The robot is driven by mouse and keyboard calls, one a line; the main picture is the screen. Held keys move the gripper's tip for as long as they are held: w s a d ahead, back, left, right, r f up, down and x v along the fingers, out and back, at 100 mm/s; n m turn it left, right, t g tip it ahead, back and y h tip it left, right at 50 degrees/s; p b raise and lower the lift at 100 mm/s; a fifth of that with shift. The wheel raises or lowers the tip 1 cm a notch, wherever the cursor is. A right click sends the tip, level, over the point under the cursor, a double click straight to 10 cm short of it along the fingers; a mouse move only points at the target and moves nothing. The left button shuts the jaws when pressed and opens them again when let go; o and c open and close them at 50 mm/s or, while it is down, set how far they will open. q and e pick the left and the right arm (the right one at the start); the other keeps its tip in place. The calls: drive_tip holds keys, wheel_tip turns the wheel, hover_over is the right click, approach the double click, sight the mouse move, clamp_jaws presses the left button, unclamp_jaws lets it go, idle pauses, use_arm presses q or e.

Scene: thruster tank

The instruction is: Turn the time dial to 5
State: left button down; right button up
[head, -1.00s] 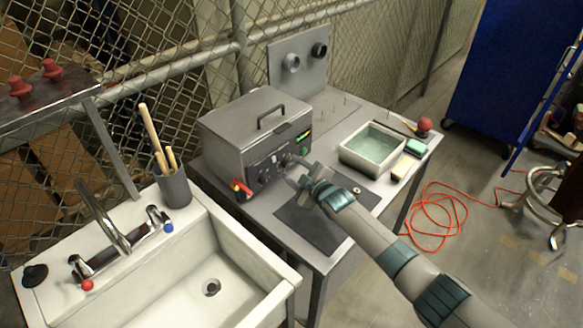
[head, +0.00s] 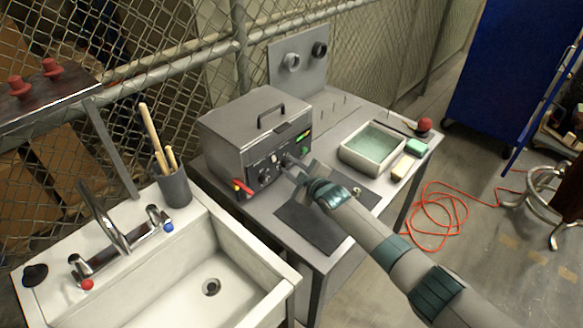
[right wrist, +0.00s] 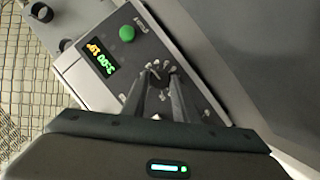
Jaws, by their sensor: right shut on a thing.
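The grey metal tank (head: 225,150) stands on the table, its lid closed, with a control panel on its front. My right gripper (head: 288,161) is at the right part of this panel. In the right wrist view my right gripper (right wrist: 161,74) is shut on a small dark dial (right wrist: 158,68) with pale marks around it. The fingers hide part of the dial, and I cannot read its setting. A lit display (right wrist: 99,59) with green and orange digits is beside it, with a green button (right wrist: 127,33). My left gripper is not in view.
Another knob (head: 265,177) sits left on the panel. A red-and-yellow handle (head: 241,188) is at the tank's lower left corner. A water-filled tray (head: 349,161) is to the right and a dark mat (head: 310,228) lies in front. A sink (head: 270,290) is at left.

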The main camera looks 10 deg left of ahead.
use_arm(q)
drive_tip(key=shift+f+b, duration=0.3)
drive_tip(key=shift+b, duration=0.05)
idle(0.4)
